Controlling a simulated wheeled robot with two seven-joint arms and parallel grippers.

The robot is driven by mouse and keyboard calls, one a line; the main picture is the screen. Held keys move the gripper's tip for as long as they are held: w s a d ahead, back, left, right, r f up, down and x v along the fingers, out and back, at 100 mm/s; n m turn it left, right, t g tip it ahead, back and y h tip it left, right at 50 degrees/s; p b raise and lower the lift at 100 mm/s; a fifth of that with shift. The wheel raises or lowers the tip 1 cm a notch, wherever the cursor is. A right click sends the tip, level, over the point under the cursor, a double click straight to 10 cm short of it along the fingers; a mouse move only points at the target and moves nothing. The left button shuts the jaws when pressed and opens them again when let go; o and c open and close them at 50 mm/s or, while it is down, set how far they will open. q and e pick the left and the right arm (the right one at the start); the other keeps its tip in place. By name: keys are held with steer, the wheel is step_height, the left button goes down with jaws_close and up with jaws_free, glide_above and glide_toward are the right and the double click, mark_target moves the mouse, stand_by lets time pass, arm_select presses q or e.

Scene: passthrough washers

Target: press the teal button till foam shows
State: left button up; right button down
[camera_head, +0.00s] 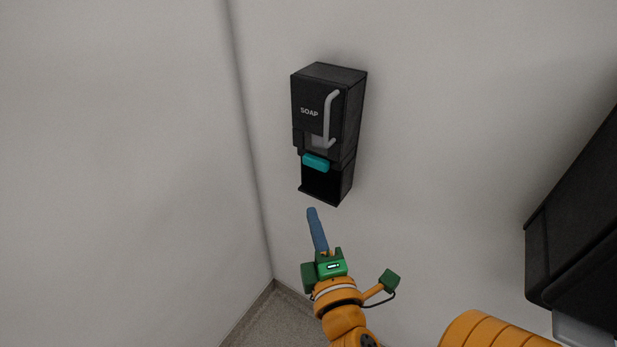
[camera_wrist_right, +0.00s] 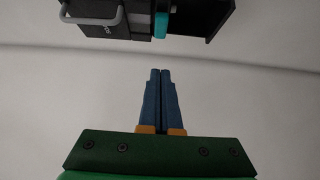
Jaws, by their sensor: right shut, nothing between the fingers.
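A black soap dispenser (camera_head: 320,110) marked SOAP hangs on the wall, with a light grey handle on its front. The teal button (camera_head: 315,162) sticks out low on the front, above a dark open recess; it also shows at the top of the right wrist view (camera_wrist_right: 160,24). My right gripper (camera_head: 311,211) is below the dispenser, its blue fingers shut together and empty, pointing up towards it. In the right wrist view the fingertips (camera_wrist_right: 160,72) are apart from the button. No foam is visible. My left gripper is out of view.
A large black wall unit (camera_head: 575,220) stands out at the right edge. A wall corner (camera_head: 245,130) runs down left of the dispenser to a speckled floor (camera_head: 275,320). The wall around the dispenser is bare.

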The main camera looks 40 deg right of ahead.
mark_target(309, 163)
steer(key=x, duration=0.4)
steer(key=d+x, duration=0.1)
steer(key=x, duration=0.6)
steer(key=shift+d+r, duration=0.2)
steer(key=shift+d, duration=0.2)
steer(key=shift+w+d, duration=0.15)
steer(key=shift+d, duration=0.4)
steer(key=shift+f, duration=0.15)
steer(key=shift+w, duration=0.1)
